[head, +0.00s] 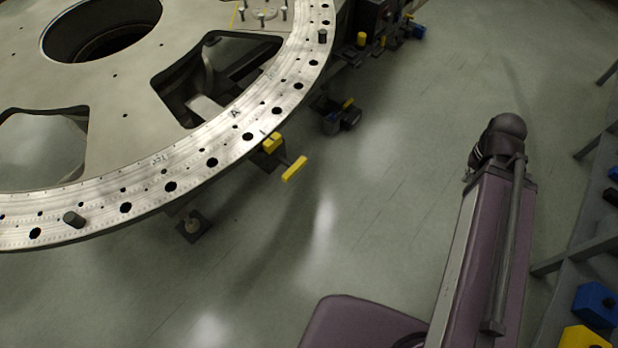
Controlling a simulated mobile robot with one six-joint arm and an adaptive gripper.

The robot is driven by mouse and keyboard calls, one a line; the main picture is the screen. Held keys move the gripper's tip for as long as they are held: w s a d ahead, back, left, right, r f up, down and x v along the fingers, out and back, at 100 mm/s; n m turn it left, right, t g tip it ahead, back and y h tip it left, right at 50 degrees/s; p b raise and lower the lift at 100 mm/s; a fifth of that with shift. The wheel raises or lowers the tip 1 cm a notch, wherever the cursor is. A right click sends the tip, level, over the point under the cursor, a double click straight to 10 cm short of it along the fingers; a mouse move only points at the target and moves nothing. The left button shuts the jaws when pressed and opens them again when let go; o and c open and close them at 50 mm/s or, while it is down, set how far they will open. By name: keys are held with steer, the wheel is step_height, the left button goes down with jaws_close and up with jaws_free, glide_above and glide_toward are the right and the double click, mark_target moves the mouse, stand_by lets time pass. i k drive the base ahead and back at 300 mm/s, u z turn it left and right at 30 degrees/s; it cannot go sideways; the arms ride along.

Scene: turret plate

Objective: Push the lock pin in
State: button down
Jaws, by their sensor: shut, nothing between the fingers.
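A large pale turret plate (120,101) with a ring of dark holes along its rim fills the upper left of the head view. At the rim's lower right edge, just below the letter A, is a yellow block (271,142). A short dark rod runs outward from it to a yellow bar handle (294,168), which stands off from the rim. This looks like the lock pin; its inner end is hidden, and I cannot tell how deep it sits. My gripper is not in view.
Dark pegs stand on the rim at the lower left (73,219) and upper right (322,36). A dark wheeled unit (341,117) sits beside the rim. A rack with blue (597,304) and yellow (585,338) blocks stands at right.

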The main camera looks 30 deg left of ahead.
mark_target(292, 169)
steer(key=z, duration=0.05)
steer(key=k, duration=1.5)
steer(key=u, duration=1.5)
steer(key=i, duration=0.5)
steer(key=z, duration=0.2)
